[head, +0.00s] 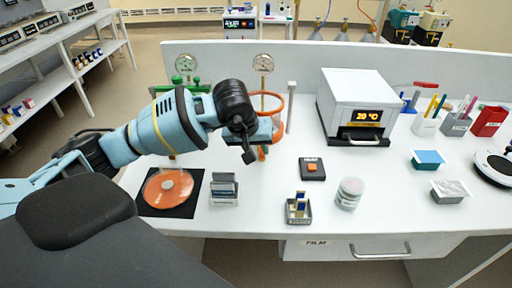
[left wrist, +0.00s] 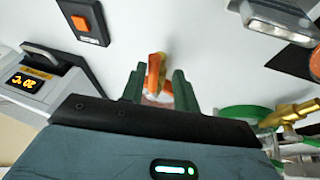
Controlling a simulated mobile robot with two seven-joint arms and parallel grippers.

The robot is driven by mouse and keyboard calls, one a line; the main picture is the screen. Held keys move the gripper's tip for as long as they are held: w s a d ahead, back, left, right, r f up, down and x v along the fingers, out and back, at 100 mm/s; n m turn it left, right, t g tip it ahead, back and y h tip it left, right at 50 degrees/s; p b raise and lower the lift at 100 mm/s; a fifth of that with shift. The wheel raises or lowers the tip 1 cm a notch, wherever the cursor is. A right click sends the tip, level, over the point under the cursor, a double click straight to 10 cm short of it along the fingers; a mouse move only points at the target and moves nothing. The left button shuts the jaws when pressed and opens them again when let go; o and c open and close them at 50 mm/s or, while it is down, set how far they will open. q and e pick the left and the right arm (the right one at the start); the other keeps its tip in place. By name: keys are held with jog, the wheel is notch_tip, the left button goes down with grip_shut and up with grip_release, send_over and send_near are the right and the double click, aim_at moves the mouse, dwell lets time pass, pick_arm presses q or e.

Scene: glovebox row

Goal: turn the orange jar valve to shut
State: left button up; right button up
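The orange valve (left wrist: 155,74) shows in the left wrist view between the two dark green fingers of my left gripper (left wrist: 159,76). The fingers stand apart on either side of it, with a narrow gap to each. In the head view my left gripper (head: 252,145) is at the back of the bench, in front of the orange-rimmed jar stand (head: 282,101), and only a small orange part of the valve (head: 262,152) shows beside it. The wrist and gripper hide most of the valve and jar. My right gripper is not in view.
A white oven (head: 352,95) stands to the right. A button box (head: 312,169), a small tray (head: 299,209) and a round dish (head: 349,193) sit in front.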

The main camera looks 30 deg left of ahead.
pick_arm(q)
jog(key=shift+o, duration=0.2)
jog(key=shift+r, duration=0.15)
jog(key=v, duration=0.7)
jog(key=shift+s+r, duration=0.15)
jog(key=shift+r, duration=0.1)
